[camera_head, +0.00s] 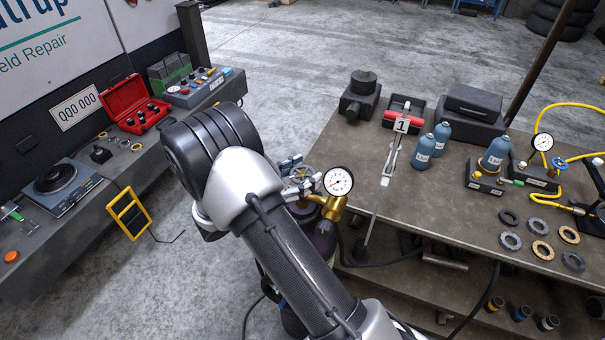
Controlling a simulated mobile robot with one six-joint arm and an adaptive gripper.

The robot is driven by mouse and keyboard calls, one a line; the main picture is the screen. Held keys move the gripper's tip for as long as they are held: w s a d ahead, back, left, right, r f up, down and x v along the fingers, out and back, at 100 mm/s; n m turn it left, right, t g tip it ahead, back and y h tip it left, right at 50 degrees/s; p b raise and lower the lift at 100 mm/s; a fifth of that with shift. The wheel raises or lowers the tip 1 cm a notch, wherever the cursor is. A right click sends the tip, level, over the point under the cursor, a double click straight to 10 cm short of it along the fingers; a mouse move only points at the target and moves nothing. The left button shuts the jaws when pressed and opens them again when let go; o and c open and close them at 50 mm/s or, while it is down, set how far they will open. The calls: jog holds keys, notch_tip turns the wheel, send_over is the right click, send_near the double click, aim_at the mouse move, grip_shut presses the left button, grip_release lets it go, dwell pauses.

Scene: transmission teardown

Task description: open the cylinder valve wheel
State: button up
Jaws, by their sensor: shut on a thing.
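A dark cylinder (322,242) stands on the floor beside the right bench, partly hidden behind my arm. It carries a brass valve fitting (331,208) and a round white-faced gauge (338,181). The grey-blue valve wheel (303,173) is just left of the gauge, at the top of the cylinder. My gripper (291,167) is at the wheel, its fingers shut on it. My arm hides part of the gripper, so the exact grip on the rim is hard to see.
The left bench (80,220) holds a red case (135,105). Dark hoses run near the cylinder.

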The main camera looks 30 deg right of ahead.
jog(key=shift+c, duration=1.4)
jog(key=n+t, duration=0.2)
jog(key=t, duration=0.1)
jog(key=shift+r+y, duration=0.1)
jog(key=shift+y, duration=0.2)
jog(key=shift+n+t+y, duration=0.9)
jog(key=shift+n+t, duration=0.4)
jog(key=shift+t, duration=0.7)
jog(key=o, duration=0.8)
jog(key=shift+a, duration=0.1)
